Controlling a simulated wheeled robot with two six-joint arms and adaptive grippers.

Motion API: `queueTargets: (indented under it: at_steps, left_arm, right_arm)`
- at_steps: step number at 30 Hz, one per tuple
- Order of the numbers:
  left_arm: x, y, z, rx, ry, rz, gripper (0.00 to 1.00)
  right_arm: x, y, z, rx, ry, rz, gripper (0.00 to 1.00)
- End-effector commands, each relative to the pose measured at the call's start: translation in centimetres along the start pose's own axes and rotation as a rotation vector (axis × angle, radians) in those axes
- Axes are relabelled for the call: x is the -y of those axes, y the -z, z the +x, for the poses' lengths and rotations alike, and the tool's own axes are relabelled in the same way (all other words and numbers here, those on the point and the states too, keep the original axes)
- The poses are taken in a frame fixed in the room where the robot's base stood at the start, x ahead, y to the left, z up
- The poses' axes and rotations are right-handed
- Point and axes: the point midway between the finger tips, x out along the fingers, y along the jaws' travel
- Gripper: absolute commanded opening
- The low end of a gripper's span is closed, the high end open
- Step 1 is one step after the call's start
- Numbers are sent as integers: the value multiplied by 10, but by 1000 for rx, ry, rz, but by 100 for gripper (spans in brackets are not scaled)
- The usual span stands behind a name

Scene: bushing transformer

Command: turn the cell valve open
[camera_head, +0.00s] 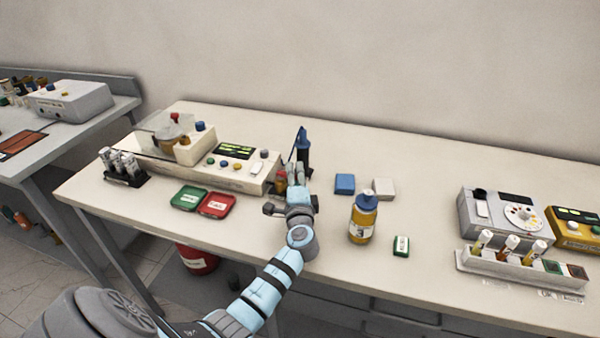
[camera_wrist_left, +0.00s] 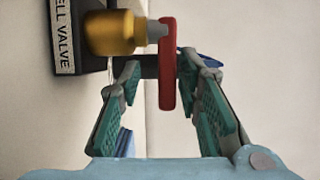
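The cell valve has a brass-coloured body (camera_wrist_left: 112,33) and a red handle (camera_wrist_left: 167,65), beside a label reading "CELL VALVE" (camera_wrist_left: 64,38) in the left wrist view. In the head view the valve (camera_head: 281,183) is small, at the right end of the cream instrument (camera_head: 225,178), partly hidden by my gripper. My left gripper (camera_head: 292,178) is at the valve. In the left wrist view its green-padded fingers (camera_wrist_left: 157,72) are spread, with the red handle between them, nearer the right finger. I cannot tell whether that finger touches it. My right gripper is in neither view.
A dark blue upright tool (camera_head: 302,150) stands just behind my gripper. A yellow bottle with a blue cap (camera_head: 362,222) stands to the right. Red (camera_head: 216,205) and green (camera_head: 188,198) trays lie in front of the instrument. The bench behind the blocks is clear.

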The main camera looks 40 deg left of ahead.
Motion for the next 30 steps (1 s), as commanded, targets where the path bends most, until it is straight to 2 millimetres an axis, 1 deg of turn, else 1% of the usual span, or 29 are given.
queueTargets:
  at_steps: [7,8,13,14,23,30]
  left_arm:
    - [0,-2,2,1,0,-1,32]
    - [0,-2,2,1,0,-1,28]
    - [0,-1,2,0,0,-1,1]
    - [0,-1,2,0,0,-1,0]
    - [0,-1,1,-9,0,-1,0]
    - [2,-3,0,-77,1,1,0]
  right_arm:
    - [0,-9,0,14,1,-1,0]
    - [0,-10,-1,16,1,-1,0]
    - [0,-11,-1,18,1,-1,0]
    - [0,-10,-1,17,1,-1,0]
    - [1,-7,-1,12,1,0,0]
    - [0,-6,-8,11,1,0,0]
